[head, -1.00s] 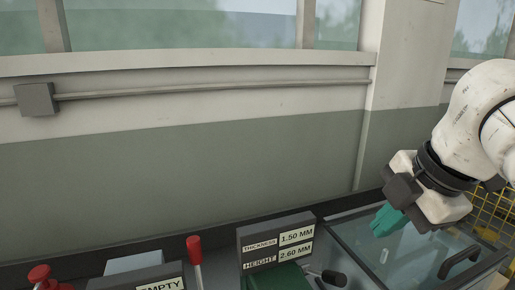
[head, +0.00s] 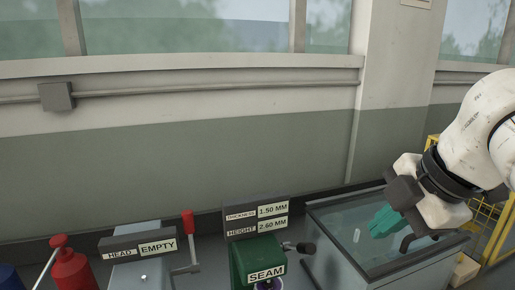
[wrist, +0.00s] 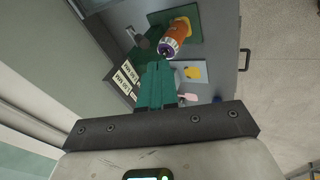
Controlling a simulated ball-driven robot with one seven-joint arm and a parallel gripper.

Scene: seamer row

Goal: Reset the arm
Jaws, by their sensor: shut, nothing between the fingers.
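My gripper (head: 384,223) has teal fingers and is shut and empty. In the head view it hangs at the right, in front of or above the glass-lidded tank (head: 340,215); I cannot tell the gap. In the wrist view the teal fingers (wrist: 156,86) lie together, pointing toward the bench, with nothing between them. My white arm comes in from the right edge of the head view, bent, with the gripper tilted down and to the left.
A green seam machine (head: 246,262) with a thickness and height panel, a grey head unit marked EMPTY (head: 140,270) and a red pump-like object (head: 72,268) stand along the bench. Yellow fencing (head: 487,215) is at right.

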